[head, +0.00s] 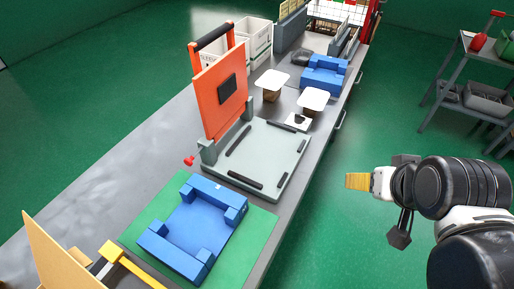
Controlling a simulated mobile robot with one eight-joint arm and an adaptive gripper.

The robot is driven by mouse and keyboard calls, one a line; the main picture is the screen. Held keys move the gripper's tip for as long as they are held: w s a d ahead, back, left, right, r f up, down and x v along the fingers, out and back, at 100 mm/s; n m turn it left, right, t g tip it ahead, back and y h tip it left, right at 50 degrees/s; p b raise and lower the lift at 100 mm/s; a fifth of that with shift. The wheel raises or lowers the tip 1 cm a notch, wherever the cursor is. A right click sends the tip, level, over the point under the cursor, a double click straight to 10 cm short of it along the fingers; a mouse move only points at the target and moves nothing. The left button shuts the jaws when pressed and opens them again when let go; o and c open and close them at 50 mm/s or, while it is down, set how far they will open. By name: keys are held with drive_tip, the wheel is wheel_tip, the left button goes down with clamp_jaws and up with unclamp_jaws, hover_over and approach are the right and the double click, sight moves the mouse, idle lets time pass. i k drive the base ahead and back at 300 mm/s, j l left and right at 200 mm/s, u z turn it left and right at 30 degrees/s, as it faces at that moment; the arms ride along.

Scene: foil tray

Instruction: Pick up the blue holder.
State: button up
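Two blue holders are in view, and I cannot tell which one the task means. The nearer blue holder (204,233) is a square frame with raised corner blocks. It lies on a green mat (255,233) at the front of the workbench. The farther blue holder (325,75) sits near the bench's back right. My gripper (358,181) is off the bench's right side, over the green floor, apart from both holders. Its yellowish tip points left. I cannot make out a gap between its fingers. It appears to hold nothing blue.
Between the holders stand a grey fixture (268,145) with an upright orange lid (220,93) and two white-topped stands (313,99). A yellow bar (122,262) and tan board (58,258) are at front left. A shelf (466,82) stands right. Floor beside the bench is clear.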

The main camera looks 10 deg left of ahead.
sight(326, 73)
drive_tip(key=i+l+u, duration=0.35)
drive_tip(key=i, duration=0.3)
drive_tip(key=i+l+u, duration=0.35)
drive_tip(key=i+l, duration=0.2)
drive_tip(key=i+l+u, duration=0.35)
drive_tip(key=i+l, duration=0.25)
drive_tip(key=l, duration=0.15)
